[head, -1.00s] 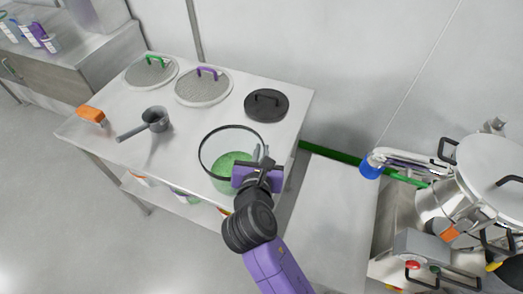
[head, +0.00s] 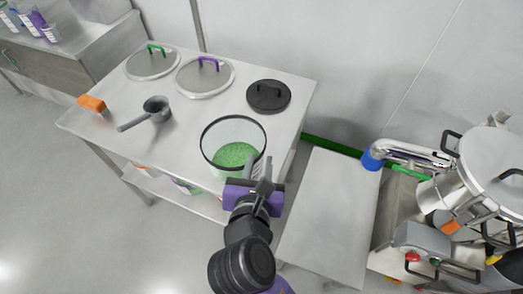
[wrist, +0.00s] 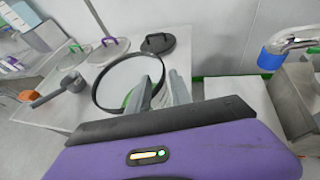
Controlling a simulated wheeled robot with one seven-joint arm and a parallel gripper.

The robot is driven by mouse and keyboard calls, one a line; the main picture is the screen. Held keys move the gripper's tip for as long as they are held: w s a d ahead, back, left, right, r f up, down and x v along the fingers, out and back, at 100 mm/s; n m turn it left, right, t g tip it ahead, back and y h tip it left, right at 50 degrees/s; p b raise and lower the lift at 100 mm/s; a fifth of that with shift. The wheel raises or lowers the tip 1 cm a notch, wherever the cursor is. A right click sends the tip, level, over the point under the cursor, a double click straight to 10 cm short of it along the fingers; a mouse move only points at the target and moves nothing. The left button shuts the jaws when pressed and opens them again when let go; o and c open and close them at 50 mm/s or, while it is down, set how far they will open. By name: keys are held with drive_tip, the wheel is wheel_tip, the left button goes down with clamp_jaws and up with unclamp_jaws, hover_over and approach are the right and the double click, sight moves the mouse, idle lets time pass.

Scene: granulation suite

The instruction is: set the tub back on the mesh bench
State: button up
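The tub (head: 206,150) is a clear round vessel with a black rim and green granules inside. Whether a fingertip still touches the wall cannot be told.
On the bench are a green-handled mesh disc (head: 152,64), a purple-handled one (head: 205,78), a black lid (head: 268,97), a grey scoop (head: 155,108) and an orange-handled item (head: 92,103). A lower grey table (head: 325,215) and steel machine (head: 485,165) stand to the right.

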drive_tip(key=v, duration=0.2)
drive_tip(key=shift+s+r, duration=0.15)
drive_tip(key=shift+s, duration=0.05)
drive_tip(key=s+d+f+m+g+y, duration=0.1)
drive_tip(key=s+d+f+m+y, duration=0.1)
drive_tip(key=s+d+f+m, duration=0.45)
drive_tip(key=s+d+f+m+y, duration=0.1)
drive_tip(key=s+d+f+m, duration=0.2)
drive_tip(key=s+d+m, duration=0.5)
drive_tip(key=s+d+r+m+t+h, duration=0.1)
drive_tip(key=s+d+r+m, duration=0.2)
drive_tip(key=s+m, duration=0.3)
drive_tip(key=s+d+r+m+t+h, duration=0.1)
drive_tip(key=s+d+r+m, duration=0.3)
drive_tip(key=m, duration=1)
drive_tip(key=s+r, duration=0.2)
drive_tip(key=s, duration=0.1)
drive_tip(key=shift+s+d+r, duration=0.15)
drive_tip(key=shift+d+r, duration=0.1)
drive_tip(key=shift+d, duration=0.05)
